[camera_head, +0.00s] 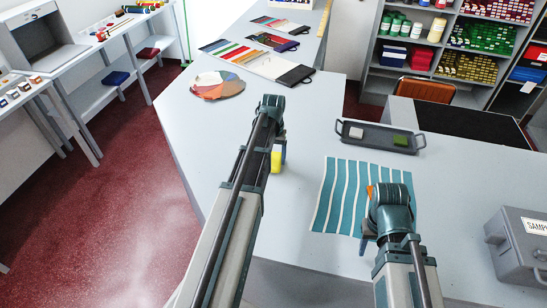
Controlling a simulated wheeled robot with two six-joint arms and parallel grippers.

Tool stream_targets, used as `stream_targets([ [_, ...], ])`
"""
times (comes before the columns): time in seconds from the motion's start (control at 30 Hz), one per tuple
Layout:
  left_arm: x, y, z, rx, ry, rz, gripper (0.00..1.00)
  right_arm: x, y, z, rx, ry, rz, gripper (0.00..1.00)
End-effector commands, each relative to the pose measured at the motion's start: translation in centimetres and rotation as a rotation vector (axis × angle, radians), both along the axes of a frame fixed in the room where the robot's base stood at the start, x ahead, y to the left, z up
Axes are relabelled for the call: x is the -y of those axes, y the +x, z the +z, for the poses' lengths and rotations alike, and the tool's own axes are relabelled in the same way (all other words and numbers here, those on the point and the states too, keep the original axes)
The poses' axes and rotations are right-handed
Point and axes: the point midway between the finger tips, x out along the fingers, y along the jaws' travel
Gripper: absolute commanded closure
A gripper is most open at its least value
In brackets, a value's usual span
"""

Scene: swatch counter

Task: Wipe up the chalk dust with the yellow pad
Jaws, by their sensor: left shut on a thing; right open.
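The yellow pad (276,164) is at the end of my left arm, low over or on the pale counter (215,150), left of the striped cloth. My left gripper (280,152) is shut on it, and my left arm hides part of both. I cannot make out chalk dust on the pale counter. My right gripper (369,238) is open at the lower part of the teal and white striped cloth (340,190). My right wrist hides most of this gripper and part of the cloth. A small orange thing beside the wrist is mostly hidden.
A dark tray (348,138) holding a white block (356,133) and a green block (400,140) stands behind the cloth. A grey box (520,240) stands at the right. A colour wheel (217,85) and swatch cards (255,62) lie farther back. The counter left of my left arm is clear.

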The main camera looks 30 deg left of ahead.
Motion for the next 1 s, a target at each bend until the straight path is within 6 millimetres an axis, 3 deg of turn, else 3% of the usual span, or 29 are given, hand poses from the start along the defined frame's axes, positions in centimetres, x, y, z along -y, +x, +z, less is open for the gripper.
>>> stream_targets([
  [0.1,0.0,0.0,1.7,0.0,0.0,0.0,0.71,0.0,0.0,1.7,0.0,0.0,0.0,0.5],
  [0.5,0.0,0.0,5.3,0.0,0.0,0.0,0.71,0.0,0.0,5.3,0.0,0.0,0.0,0.5],
  [1.0,0.0,0.0,6.0,0.0,0.0,0.0,0.71,0.0,0.0,6.0,0.0,0.0,0.0,0.5],
])
